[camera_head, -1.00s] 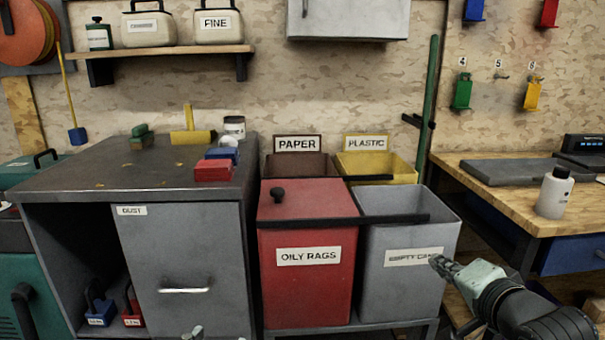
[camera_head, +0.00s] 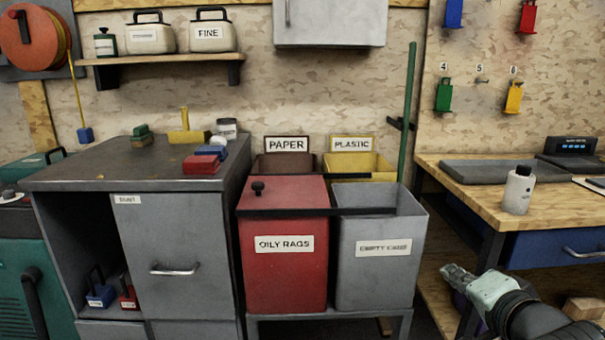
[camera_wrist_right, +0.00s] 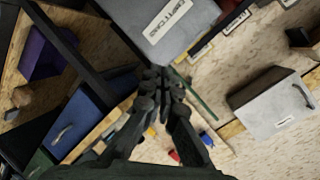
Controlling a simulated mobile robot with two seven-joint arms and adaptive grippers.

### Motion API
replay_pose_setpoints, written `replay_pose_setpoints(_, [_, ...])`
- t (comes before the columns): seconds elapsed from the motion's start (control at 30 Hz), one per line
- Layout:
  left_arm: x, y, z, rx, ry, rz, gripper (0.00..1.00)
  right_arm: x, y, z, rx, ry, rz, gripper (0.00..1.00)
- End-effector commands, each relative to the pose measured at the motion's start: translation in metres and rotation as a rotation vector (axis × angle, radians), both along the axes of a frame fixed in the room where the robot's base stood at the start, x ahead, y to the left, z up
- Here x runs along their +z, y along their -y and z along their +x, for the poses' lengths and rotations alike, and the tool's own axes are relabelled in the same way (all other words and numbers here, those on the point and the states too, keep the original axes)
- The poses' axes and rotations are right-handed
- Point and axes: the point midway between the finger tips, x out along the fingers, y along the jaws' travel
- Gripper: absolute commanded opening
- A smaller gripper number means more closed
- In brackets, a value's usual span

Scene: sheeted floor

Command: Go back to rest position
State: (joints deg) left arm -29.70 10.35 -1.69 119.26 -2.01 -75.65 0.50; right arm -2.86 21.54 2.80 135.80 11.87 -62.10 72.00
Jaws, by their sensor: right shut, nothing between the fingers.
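My right gripper (camera_head: 452,275) is at the lower right of the head view, in front of the workbench's open lower part and right of the grey bin. It is shut and empty. In the right wrist view its fingers (camera_wrist_right: 160,80) come together in the middle with nothing between them. My left gripper does not show clearly in the head view.
A grey bin (camera_head: 378,285) and a red oily rags bin (camera_head: 283,278) stand on a low stand. A metal cabinet (camera_head: 190,235) is at the left. The wooden workbench (camera_head: 460,180) at the right holds a white bottle (camera_head: 518,190).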

Motion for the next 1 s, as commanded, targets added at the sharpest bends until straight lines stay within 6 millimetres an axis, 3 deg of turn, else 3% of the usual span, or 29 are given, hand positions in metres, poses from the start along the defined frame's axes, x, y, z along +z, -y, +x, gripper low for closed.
replay_pose_setpoints(0.03, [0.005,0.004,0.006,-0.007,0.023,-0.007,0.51,-0.049,0.002,-0.011,0.021,-0.105,-0.094,0.00])
replay_pose_setpoints(0.2, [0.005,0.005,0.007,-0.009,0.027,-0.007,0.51,-0.160,0.009,-0.056,0.158,-0.366,-0.405,0.00])
replay_pose_setpoints(0.27, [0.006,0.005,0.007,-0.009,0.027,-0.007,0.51,-0.199,0.009,-0.080,0.231,-0.462,-0.508,0.00])
replay_pose_setpoints(0.4, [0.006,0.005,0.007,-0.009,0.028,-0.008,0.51,-0.280,0.009,-0.146,0.448,-0.675,-0.722,0.00])
replay_pose_setpoints(0.5, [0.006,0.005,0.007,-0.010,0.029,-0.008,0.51,-0.321,0.007,-0.192,0.606,-0.790,-0.832,0.00])
replay_pose_setpoints(0.67, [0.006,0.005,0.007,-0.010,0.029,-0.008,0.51,-0.356,0.005,-0.241,0.789,-0.893,-0.929,0.00])
replay_pose_setpoints(0.8, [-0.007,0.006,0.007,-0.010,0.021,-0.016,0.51,-0.367,0.005,-0.237,0.792,-0.889,-0.923,0.00])
replay_pose_setpoints(1.0, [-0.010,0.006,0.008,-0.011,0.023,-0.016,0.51,-0.368,0.005,-0.236,0.790,-0.886,-0.922,0.00])
